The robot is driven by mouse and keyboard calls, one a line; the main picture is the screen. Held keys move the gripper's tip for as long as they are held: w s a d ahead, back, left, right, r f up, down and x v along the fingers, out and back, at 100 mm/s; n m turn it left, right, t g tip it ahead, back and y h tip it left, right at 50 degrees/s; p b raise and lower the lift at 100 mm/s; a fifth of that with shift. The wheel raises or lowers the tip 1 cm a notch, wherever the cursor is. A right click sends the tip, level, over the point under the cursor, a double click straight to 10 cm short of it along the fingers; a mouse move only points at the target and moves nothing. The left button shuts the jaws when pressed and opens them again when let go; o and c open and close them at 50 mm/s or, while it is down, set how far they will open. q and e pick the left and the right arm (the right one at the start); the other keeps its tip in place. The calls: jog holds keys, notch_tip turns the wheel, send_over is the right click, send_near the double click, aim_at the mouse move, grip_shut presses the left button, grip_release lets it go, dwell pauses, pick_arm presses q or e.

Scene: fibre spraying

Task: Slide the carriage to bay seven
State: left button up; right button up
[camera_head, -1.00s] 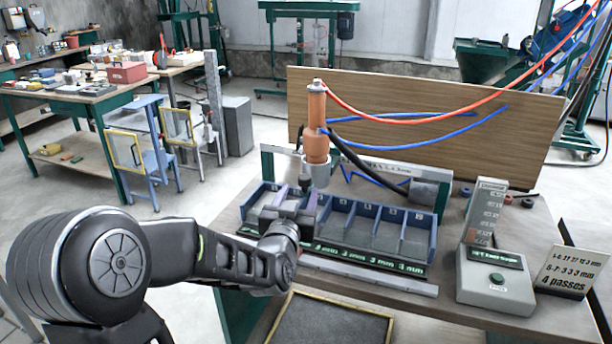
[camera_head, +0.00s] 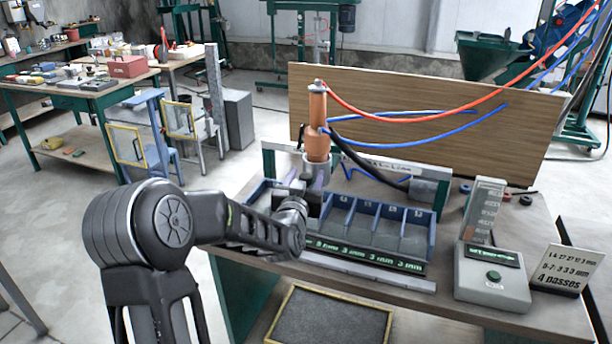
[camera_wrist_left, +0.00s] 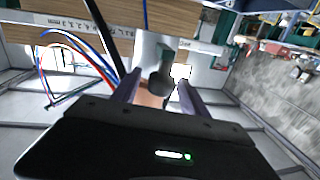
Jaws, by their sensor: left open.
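The carriage with its upright orange spray body (camera_head: 317,125) sits on the white rail (camera_head: 385,165) behind the blue bay tray (camera_head: 433,232), toward the tray's left part. A grey holder grips the body's lower end. My left gripper (camera_head: 304,184) reaches in from the front left, just below and in front of the holder. In the left wrist view my left gripper (camera_wrist_left: 157,88) is open, its fingers on either side of a round grey knob (camera_wrist_left: 160,84); contact cannot be told. The arm hides the leftmost bays. My right gripper is not in view.
A grey control box (camera_head: 492,275) with a green button and a sign (camera_head: 566,270) stand at the table's right. Red and blue hoses (camera_head: 440,117) run from the carriage past a wooden board (camera_head: 450,90). The bench front has a grey strip (camera_head: 370,274).

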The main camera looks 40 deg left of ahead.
pick_arm(q)
grip_shut()
dwell(0.5)
dwell(0.9)
